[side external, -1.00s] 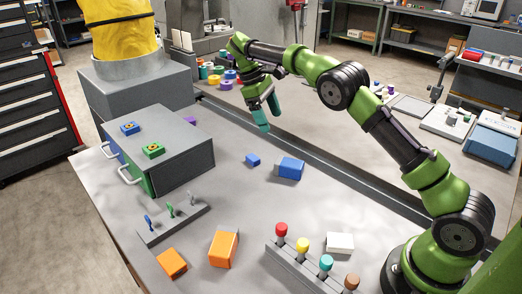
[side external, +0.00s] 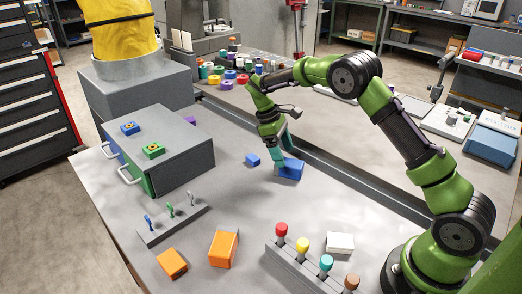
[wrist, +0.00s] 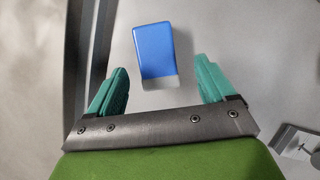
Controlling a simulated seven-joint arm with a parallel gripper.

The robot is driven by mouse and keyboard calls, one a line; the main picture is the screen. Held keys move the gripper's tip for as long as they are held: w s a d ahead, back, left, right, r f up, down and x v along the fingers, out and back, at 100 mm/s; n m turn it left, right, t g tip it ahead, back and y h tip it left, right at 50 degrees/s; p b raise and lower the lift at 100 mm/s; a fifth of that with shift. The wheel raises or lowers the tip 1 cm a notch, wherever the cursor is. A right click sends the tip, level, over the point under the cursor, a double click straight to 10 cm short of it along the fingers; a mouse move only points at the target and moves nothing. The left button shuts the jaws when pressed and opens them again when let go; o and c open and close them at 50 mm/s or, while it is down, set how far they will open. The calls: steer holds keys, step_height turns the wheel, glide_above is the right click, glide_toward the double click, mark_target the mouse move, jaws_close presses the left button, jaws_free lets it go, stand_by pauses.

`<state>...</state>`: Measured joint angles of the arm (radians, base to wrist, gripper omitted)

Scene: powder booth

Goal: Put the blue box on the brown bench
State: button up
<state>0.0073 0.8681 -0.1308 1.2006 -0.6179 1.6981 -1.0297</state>
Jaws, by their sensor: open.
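The blue box (side external: 292,170) lies on the grey work table (side external: 225,205), near the dark rail along its far side. My gripper (side external: 281,158) is open, with its teal fingers pointing down at the box's left part. In the wrist view the blue box (wrist: 153,50) appears between the open fingers of my gripper (wrist: 161,66), slightly beyond the fingertips, with a gap on both sides. I cannot tell how high the fingertips are above it. I cannot make out a clearly brown bench.
A small blue block (side external: 253,160) lies just left of the box. A grey drawer unit (side external: 170,150) stands further left. Two orange blocks, a rack of coloured knobs (side external: 305,262) and a white block (side external: 340,242) are nearer the front. The table's middle is clear.

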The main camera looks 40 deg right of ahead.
mark_target(289, 162)
steer(key=x, duration=0.5)
steer(key=shift+d, duration=0.3)
steer(key=shift+c, duration=0.2)
steer(key=c, duration=1.2)
steer(key=shift+o, duration=0.2)
